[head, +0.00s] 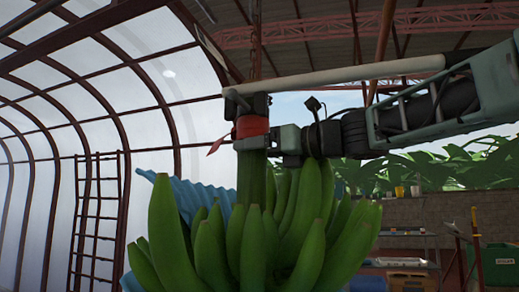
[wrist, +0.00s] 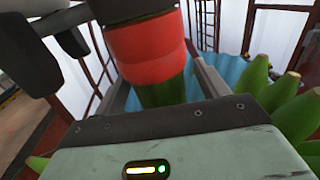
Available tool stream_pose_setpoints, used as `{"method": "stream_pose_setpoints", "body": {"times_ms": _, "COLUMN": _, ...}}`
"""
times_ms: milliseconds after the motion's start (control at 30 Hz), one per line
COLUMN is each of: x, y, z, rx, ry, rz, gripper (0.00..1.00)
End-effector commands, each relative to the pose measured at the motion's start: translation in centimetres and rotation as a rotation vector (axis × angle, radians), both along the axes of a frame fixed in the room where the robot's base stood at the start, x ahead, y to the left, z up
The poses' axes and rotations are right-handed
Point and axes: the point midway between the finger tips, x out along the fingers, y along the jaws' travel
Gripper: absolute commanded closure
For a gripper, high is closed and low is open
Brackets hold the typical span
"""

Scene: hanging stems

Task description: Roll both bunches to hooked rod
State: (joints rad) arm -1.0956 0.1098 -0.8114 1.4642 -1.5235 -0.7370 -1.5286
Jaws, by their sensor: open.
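A bunch of green bananas (head: 254,235) hangs in the head view from a thick green stem (head: 251,175). A red band (head: 252,126) is around the stem's top, below a dark fitting (head: 250,104). My gripper (head: 247,142) is at the stem just under the band. In the wrist view, the red band (wrist: 148,48) and green stem (wrist: 163,92) stand between the fingers of my open gripper (wrist: 160,85). Whether a finger touches the stem I cannot tell. A second bunch cannot be told apart. No hooked rod can be made out for certain.
A pale bar (head: 335,76) runs across above my arm. A blue sheet (head: 190,198) hangs behind the bananas. A rusty ladder (head: 97,215) stands at the left wall.

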Motion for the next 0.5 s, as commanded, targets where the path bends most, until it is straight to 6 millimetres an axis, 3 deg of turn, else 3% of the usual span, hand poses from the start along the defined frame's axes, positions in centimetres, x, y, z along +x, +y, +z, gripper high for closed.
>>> {"method": "stream_pose_setpoints", "body": {"times_ms": 33, "x": 0.00, "y": -0.04, "z": -0.01, "rx": 0.000, "ry": 0.000, "rz": 0.000, "gripper": 0.29}}
{"method": "stream_pose_setpoints", "body": {"times_ms": 233, "x": 0.07, "y": -0.21, "z": -0.03, "rx": -0.001, "ry": 0.001, "rz": -0.003, "gripper": 0.85}}
{"method": "stream_pose_setpoints", "body": {"times_ms": 500, "x": 0.55, "y": 0.35, "z": -0.06, "rx": -0.002, "ry": -0.001, "rz": -0.010, "gripper": 0.88}}
